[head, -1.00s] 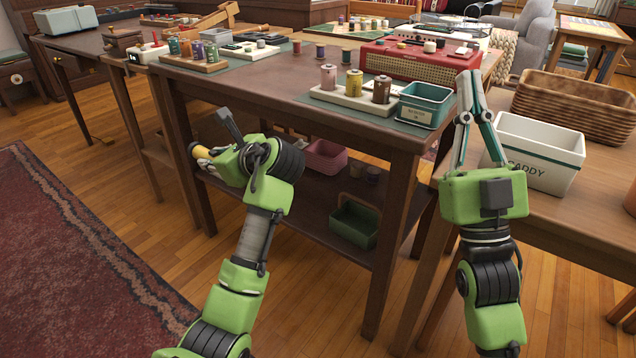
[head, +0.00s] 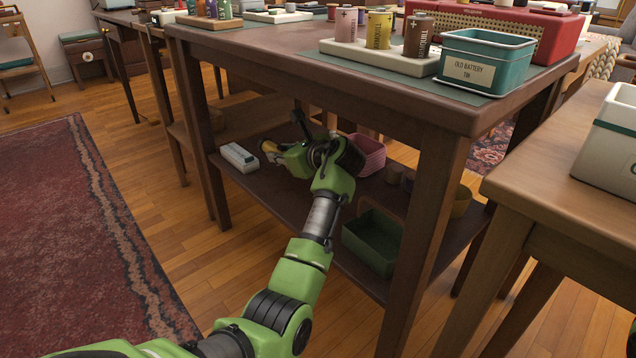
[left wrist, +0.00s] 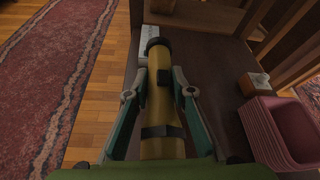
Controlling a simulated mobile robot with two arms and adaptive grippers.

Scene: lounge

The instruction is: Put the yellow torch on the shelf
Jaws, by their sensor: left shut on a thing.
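The yellow torch (left wrist: 161,105) is a yellow cylinder with a dark head and dark bands. In the left wrist view it lies lengthwise between the two fingers of my left gripper (left wrist: 160,92), which is shut on it. In the head view my left gripper (head: 273,152) is under the tabletop, over the lower shelf (head: 265,195) of the wooden table. Only a little of the torch (head: 268,146) shows there. I cannot tell whether the torch touches the shelf. My right gripper is out of view.
On the shelf are a white box (head: 239,157) at the left, a pink basket (head: 370,153) right of my gripper and a green bin (head: 372,240) nearer the front. Table legs (head: 197,140) flank the shelf. The tabletop (head: 330,75) is close above my arm.

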